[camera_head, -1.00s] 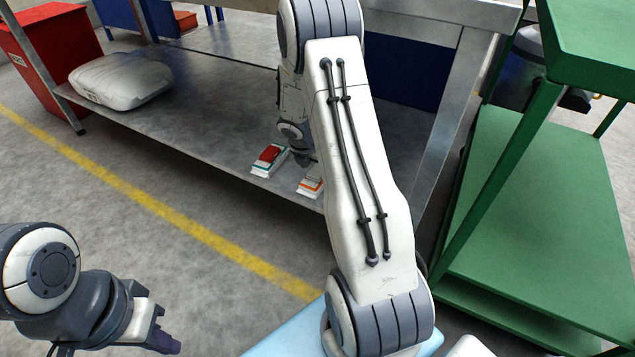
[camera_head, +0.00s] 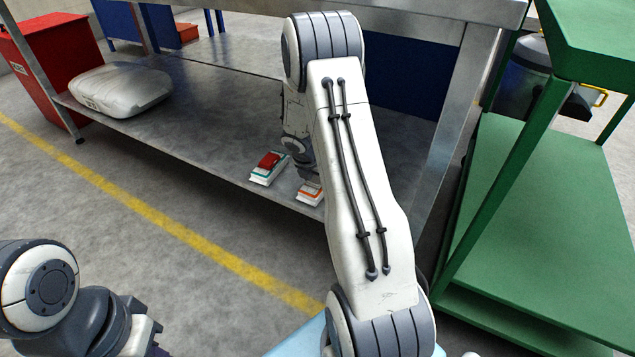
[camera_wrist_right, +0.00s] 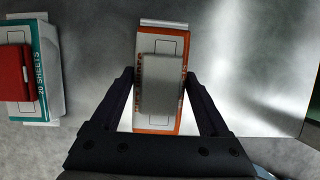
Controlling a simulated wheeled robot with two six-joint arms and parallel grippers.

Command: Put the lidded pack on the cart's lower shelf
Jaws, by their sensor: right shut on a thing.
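An orange-and-white pack (camera_head: 309,195) with a grey block on top lies near the front edge of the steel bench's lower shelf. In the right wrist view, the same pack (camera_wrist_right: 160,119) lies between the two fingers of my right gripper (camera_wrist_right: 160,90). That gripper is shut on it, at the grey block, from above. My arm partly hides this in the head view. A teal-and-white pack (camera_head: 267,169) with a red block on top lies just left of it. The green cart's lower shelf (camera_head: 550,215) is bare at the right. My left gripper (camera_head: 152,340) is cut off at the bottom; its jaws are unclear.
A wrapped white bag (camera_head: 122,91) lies on the left of the bench's lower shelf (camera_head: 205,130). The bench leg (camera_head: 455,120) and a green cart post (camera_head: 505,190) stand between the packs and the cart shelf. The cart's upper deck (camera_head: 590,45) overhangs its lower shelf.

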